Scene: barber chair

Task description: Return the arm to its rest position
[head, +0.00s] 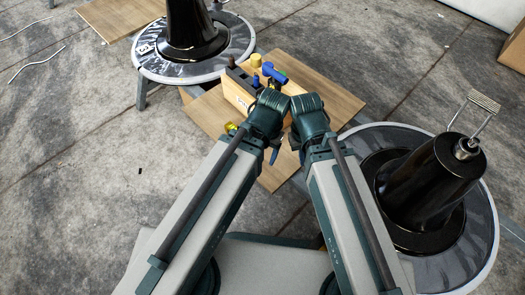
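My two arms reach forward from the bottom of the head view, with their wrists close together near the middle. The end of my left gripper (275,153) shows only as a small dark piece below the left wrist. My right gripper (297,147) is mostly hidden under the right wrist, above the wooden board. Whether either gripper is open or shut, or holds anything, cannot be made out.
A wooden board (325,92) carries a wooden block (238,91), a blue tool (275,73) and a yellow cylinder (256,60). Black pedestals on round bases stand at upper left (192,30) and right (425,185). Grey tiled floor (75,190) lies open at left.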

